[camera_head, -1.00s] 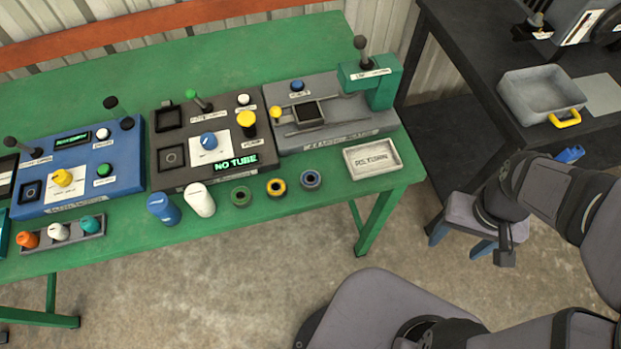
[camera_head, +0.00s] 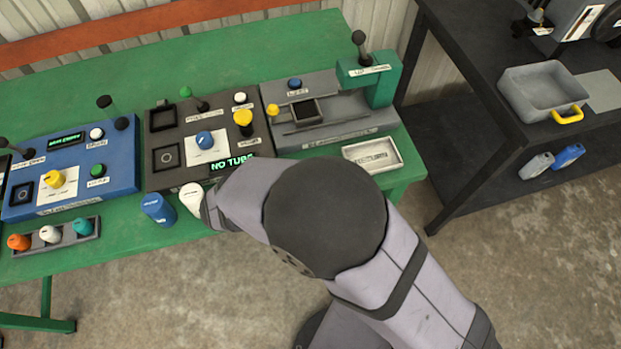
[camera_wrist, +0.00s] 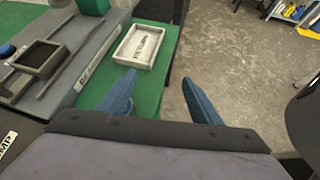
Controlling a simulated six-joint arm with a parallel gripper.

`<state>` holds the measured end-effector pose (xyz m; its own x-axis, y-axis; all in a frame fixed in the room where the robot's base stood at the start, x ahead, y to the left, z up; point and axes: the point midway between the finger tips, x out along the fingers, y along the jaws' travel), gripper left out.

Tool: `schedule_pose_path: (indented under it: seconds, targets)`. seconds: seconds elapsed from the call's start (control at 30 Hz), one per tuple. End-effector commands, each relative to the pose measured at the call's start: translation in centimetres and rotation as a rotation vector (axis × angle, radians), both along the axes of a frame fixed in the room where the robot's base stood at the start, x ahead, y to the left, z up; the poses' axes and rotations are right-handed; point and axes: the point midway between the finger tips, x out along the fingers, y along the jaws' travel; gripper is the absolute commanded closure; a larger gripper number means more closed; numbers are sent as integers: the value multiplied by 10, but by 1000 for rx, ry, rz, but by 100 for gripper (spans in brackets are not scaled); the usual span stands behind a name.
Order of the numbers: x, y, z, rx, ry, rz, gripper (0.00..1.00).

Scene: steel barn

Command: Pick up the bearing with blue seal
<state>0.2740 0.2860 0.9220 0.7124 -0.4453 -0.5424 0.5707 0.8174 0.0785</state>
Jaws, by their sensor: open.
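My arm now covers that row in the head view. My gripper (camera_wrist: 158,78) shows in the wrist view with two blue fingers spread apart and nothing between them. The fingers reach over the table's right edge, in front of the labelled tray (camera_wrist: 146,46). The head view hides the gripper behind my arm.
The grey press (camera_head: 330,115), dark tube station (camera_head: 205,140) and blue station (camera_head: 70,165) stand on the table. A blue bottle (camera_head: 158,209) and a white bottle (camera_head: 191,198) stand left of my arm. A dark bench (camera_head: 480,120) is at right.

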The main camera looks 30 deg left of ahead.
Motion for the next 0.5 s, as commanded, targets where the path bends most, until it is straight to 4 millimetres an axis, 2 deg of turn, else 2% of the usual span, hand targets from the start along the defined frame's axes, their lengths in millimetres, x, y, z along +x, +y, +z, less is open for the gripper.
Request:
schedule_pose_path:
  seconds: [0.03, 0.2, 0.33, 0.5]
  targets:
    - [-13, 19, -3, -36, -24, 93, 41]
    - [-43, 59, -4, -109, -92, 292, 41]
    - [-58, 75, -4, -136, -126, 373, 41]
    - [-64, 82, -3, -147, -140, 406, 41]
